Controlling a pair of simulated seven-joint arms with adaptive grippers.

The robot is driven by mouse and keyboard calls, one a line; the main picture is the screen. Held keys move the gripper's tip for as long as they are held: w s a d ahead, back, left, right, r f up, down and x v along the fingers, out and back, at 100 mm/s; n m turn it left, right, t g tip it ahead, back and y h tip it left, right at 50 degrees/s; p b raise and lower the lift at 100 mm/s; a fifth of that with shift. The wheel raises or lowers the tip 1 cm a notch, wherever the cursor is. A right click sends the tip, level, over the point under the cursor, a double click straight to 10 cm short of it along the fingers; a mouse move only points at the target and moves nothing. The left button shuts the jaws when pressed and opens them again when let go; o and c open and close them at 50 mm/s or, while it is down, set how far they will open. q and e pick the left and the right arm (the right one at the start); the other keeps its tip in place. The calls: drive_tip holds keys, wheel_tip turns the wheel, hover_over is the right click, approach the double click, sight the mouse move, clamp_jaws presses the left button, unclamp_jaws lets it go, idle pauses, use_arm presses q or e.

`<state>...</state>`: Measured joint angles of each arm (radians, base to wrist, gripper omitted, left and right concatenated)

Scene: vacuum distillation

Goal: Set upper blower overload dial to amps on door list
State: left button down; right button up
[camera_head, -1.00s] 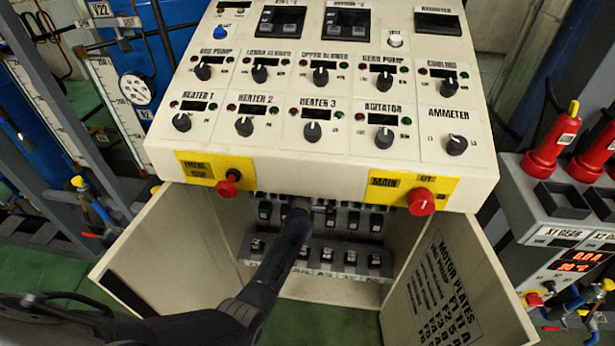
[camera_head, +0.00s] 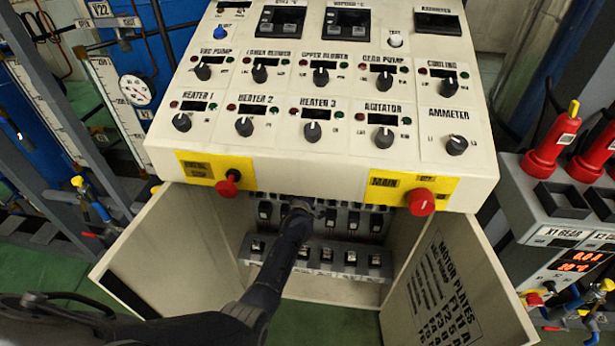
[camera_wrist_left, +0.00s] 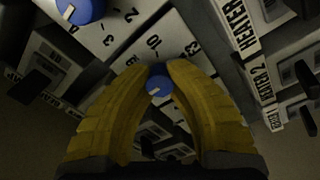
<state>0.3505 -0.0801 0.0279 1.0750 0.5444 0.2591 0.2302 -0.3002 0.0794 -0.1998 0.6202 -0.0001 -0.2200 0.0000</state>
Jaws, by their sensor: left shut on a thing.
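In the head view my left arm reaches into the open lower cabinet (camera_head: 230,240); its gripper is hidden there. In the left wrist view my left gripper (camera_wrist_left: 160,74) has its yellow fingers shut on a small blue dial (camera_wrist_left: 157,88) with a white pointer mark. A white plate with printed scale numbers (camera_wrist_left: 152,42) lies around and beyond the fingertips. Another blue dial (camera_wrist_left: 80,9) shows at the top left. The door list headed "MOTOR PLATES" (camera_head: 440,283) is on the inside of the right cabinet door; its small figures are hard to read. My right gripper is not in view.
The cabinet's left door (camera_head: 170,250) and right door (camera_head: 460,285) stand open on either side. The sloping control panel (camera_head: 340,170) overhangs the cabinet, with a red emergency stop knob (camera_head: 228,183) and red main knob (camera_head: 421,202). Heater labels (camera_wrist_left: 240,35) sit beside the gripper.

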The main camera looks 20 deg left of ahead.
use_arm(q)
drive_tip(key=shift+f, duration=0.1)
drive_tip(key=c, duration=1.1)
unclamp_jaws()
drive_tip(key=s, duration=0.4)
drive_tip(key=s+d, duration=0.1)
drive_tip(key=s, duration=0.7)
drive_tip(key=shift+d+f, duration=0.1)
drive_tip(key=shift+d, duration=0.15)
